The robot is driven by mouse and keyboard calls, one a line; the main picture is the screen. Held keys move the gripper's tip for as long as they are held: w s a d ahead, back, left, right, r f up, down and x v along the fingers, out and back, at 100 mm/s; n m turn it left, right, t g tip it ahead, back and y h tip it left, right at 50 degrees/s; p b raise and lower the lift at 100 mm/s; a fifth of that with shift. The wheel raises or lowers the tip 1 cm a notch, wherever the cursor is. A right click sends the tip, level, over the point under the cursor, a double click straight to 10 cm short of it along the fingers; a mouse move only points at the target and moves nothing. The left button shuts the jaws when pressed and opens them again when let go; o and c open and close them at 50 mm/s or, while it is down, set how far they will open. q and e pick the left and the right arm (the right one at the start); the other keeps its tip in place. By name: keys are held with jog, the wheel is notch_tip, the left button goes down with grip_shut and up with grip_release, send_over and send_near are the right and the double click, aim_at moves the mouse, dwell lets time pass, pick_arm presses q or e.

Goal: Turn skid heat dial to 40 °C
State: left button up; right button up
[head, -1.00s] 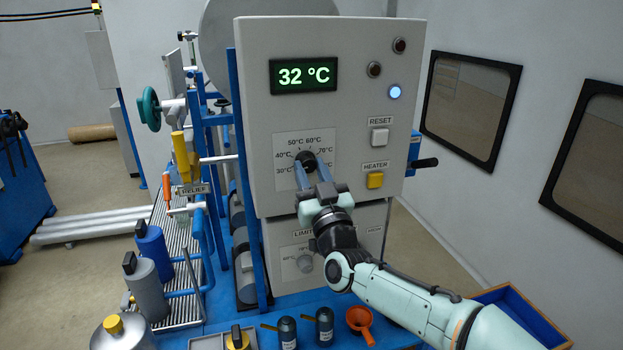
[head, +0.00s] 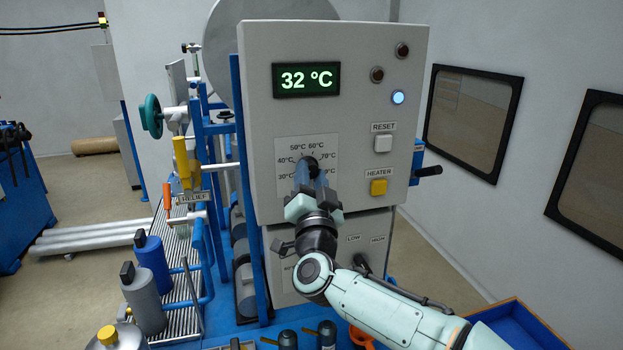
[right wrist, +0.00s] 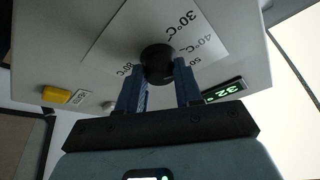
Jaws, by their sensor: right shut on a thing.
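The black heat dial (head: 312,163) sits on a pale scale plate on the front of the grey control box. Marks from 30 °C to 70 °C and more ring it. My right gripper (head: 311,176) is shut on the dial from below, and its fingers hide part of it. In the right wrist view the blue fingers (right wrist: 163,80) stand on both sides of the black dial (right wrist: 157,62). The pointer's exact setting is hard to tell. The green display (head: 306,79) reads 32 °C. My left gripper is not in view.
The yellow heater button (head: 378,187) and white reset button (head: 383,144) are right of the dial. A blue-white lamp (head: 398,97) is lit. A lower panel with a LOW/HIGH switch is partly behind my right arm. Bottles (head: 142,298) stand at the lower left.

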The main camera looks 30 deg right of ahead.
dwell(0.4)
jog(key=o, duration=1)
jog(key=shift+o, duration=0.2)
jog(key=b+v, duration=0.2)
jog(key=v, duration=1.1)
jog(key=shift+s+b, duration=0.15)
jog(key=shift+b, duration=0.2)
jog(key=shift+a+f, duration=0.15)
